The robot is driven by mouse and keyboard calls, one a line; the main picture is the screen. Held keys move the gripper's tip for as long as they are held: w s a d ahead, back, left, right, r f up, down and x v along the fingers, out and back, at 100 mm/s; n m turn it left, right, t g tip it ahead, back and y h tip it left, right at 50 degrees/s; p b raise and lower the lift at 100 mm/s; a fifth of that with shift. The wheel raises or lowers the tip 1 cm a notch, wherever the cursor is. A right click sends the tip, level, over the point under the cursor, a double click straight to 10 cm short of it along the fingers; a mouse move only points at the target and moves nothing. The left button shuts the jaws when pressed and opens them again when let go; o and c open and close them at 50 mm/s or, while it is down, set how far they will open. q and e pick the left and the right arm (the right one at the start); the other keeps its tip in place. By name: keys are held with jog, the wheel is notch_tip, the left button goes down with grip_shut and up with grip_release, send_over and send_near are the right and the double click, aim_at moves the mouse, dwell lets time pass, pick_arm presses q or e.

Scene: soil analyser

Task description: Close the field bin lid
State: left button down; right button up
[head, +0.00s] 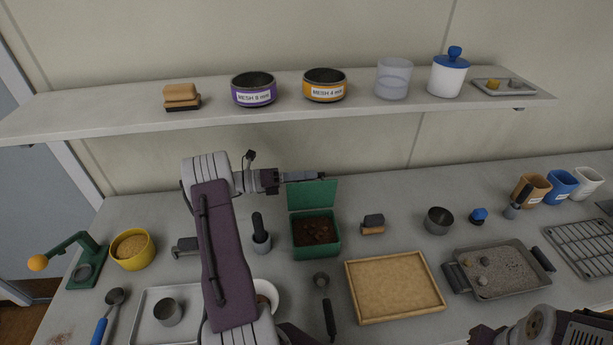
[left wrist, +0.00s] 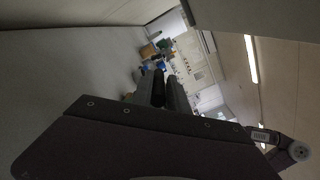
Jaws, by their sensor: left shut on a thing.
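The green field bin (head: 316,252) stands on the bench with dark brown soil in it. Its green lid (head: 313,195) is open and stands up at the bin's back edge. My left gripper (head: 306,176) reaches in from the left at the lid's top edge and is shut on it. The fingers hide part of that edge. In the left wrist view my left gripper (left wrist: 167,92) shows its two dark fingers close together; the lid cannot be made out there. My right gripper is not in view.
A grey scoop (head: 260,238) stands left of the bin, and a small wood-and-grey block (head: 373,224) lies to its right. A wooden tray (head: 395,286) lies in front to the right. A shelf (head: 350,113) with sieves and jars runs above the bench.

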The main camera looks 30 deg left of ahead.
pick_arm(q)
jog(key=shift+f, duration=0.2)
jog(key=shift+s+d+r, duration=0.15)
jog(key=shift+s+d, duration=0.05)
jog(key=shift+s, duration=0.05)
jog(key=s+d+m+p, duration=0.1)
jog(key=s+m, duration=0.1)
jog(key=s+d+m+p, duration=0.1)
jog(key=s+d+m, duration=0.1)
jog(key=shift+d+p, duration=0.15)
jog(key=shift+p, duration=0.2)
jog(key=c, duration=1.4)
grip_release()
jog(key=shift+o, duration=0.2)
jog(key=shift+w+a, duration=0.15)
jog(key=shift+a, duration=0.05)
jog(key=d+r, duration=1.1)
jog(key=shift+w+d, duration=0.35)
jog(key=shift+w, duration=0.05)
